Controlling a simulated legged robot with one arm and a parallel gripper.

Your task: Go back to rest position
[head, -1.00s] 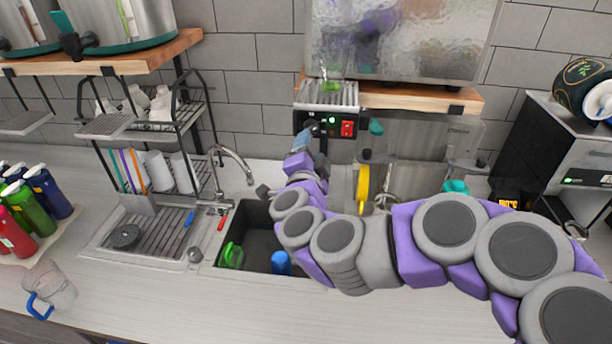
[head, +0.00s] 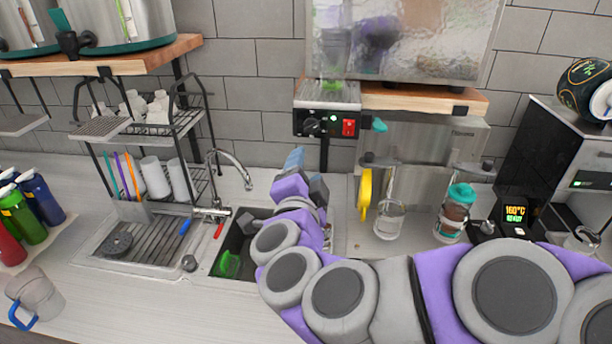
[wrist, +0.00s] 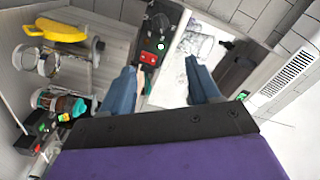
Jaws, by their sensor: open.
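My gripper (head: 296,158) is at the end of my purple and grey arm in the head view, raised above the back of the sink. In the wrist view my gripper (wrist: 165,88) shows two blue fingers spread apart with nothing between them. The black control box (head: 328,122) with a red switch and green light is beyond and above the gripper, apart from it. It also shows past the fingers in the wrist view (wrist: 152,50). My arm hides part of the sink and counter.
The sink (head: 232,255) lies beneath my forearm, with a faucet (head: 232,165) to its left. A yellow-handled sealer (head: 365,190), a clear cup (head: 389,222) and a teal-lidded jar (head: 453,215) stand at right. A pitcher (head: 35,295) and several bottles (head: 30,210) stand at left.

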